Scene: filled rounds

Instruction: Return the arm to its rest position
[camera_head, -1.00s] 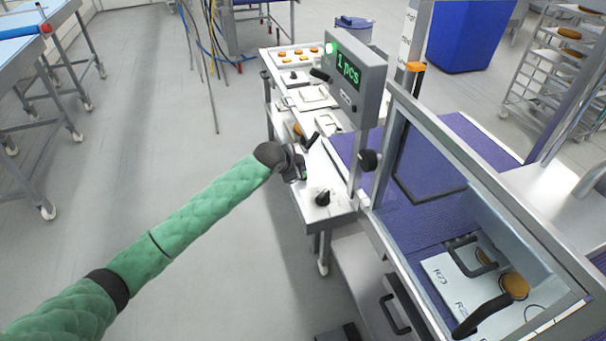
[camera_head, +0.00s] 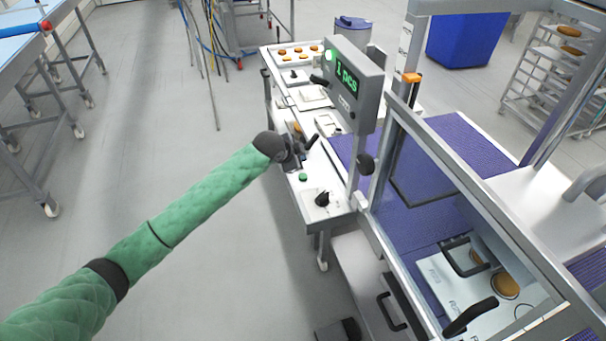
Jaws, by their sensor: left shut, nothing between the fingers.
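My left arm, in a green quilted sleeve, reaches in from the lower left of the head view. Its dark left gripper (camera_head: 302,148) is shut and empty, over the near part of the white control panel (camera_head: 315,165). A green button (camera_head: 303,177) shows on the panel just below the gripper, clear of it. A black knob (camera_head: 322,198) sits nearer the panel's front end. My right arm and gripper are not in view.
A grey display (camera_head: 355,82) reading "1 pcs" stands on a post right of the gripper. A framed guard (camera_head: 470,180) spans the purple belt (camera_head: 455,140). A white plate (camera_head: 440,275) with rounds and black handles lies under it. Open floor (camera_head: 210,260) is on the left.

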